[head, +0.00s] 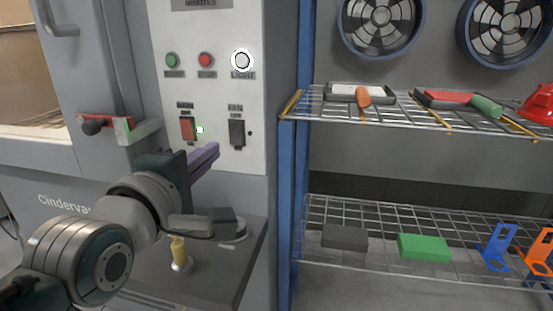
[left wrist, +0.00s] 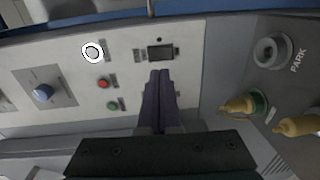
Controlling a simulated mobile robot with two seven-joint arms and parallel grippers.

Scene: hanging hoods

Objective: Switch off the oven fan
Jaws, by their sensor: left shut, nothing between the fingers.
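The oven's white control panel (head: 215,95) has two rocker switches. The right one, a dark fan switch (head: 237,132), has a small unlit lamp (head: 250,133) beside it; its label is blurred but looks like FAN. In the left wrist view the fingertips (left wrist: 160,73) point at the dark switch (left wrist: 160,52), with a small gap in the picture; contact cannot be told. My right gripper is out of view.
Green (head: 172,60), red (head: 206,60) and lit white (head: 242,60) buttons sit above the switches. A yellow-handled lever (head: 179,253) stands below. A wire shelf rack (head: 390,105) with a blue post stands at right.

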